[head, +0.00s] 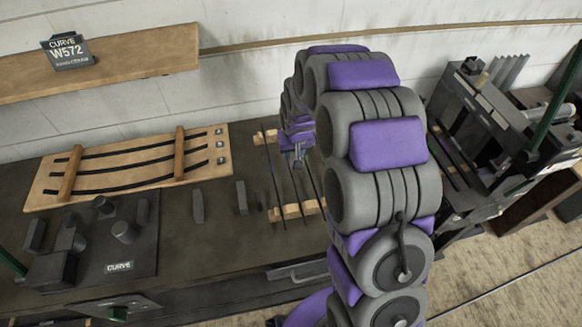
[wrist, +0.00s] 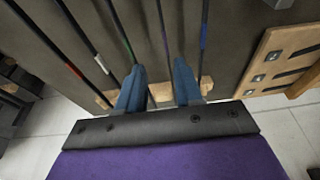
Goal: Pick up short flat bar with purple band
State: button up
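Several thin dark bars lie side by side across light wooden rests, one of which is a rest (head: 300,210) in the head view. In the wrist view they include a red-banded bar (wrist: 72,71), a white-banded bar (wrist: 100,62), a green-banded bar (wrist: 127,45) and a blue-banded bar (wrist: 203,38).
A wooden board (head: 130,165) with curved dark strips lies at the left of the bench. A dark plate (head: 95,235) with blocks and cylinders is in front of it. Small dark blocks (head: 197,206) stand beside the rack. A dark machine (head: 480,130) stands at the right.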

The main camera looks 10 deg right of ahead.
jog(key=x, duration=0.2)
jog(key=b+x, duration=0.1)
jog(key=x, duration=0.4)
jog(key=shift+a+f+b, duration=0.25)
jog(key=shift+b, duration=0.05)
jog(key=shift+a, duration=0.45)
jog(key=shift+d+f, duration=0.25)
jog(key=shift+d, duration=0.05)
jog(key=shift+a, duration=0.1)
jog(key=shift+c, duration=0.4)
jog(key=shift+c, duration=0.6)
grip_shut()
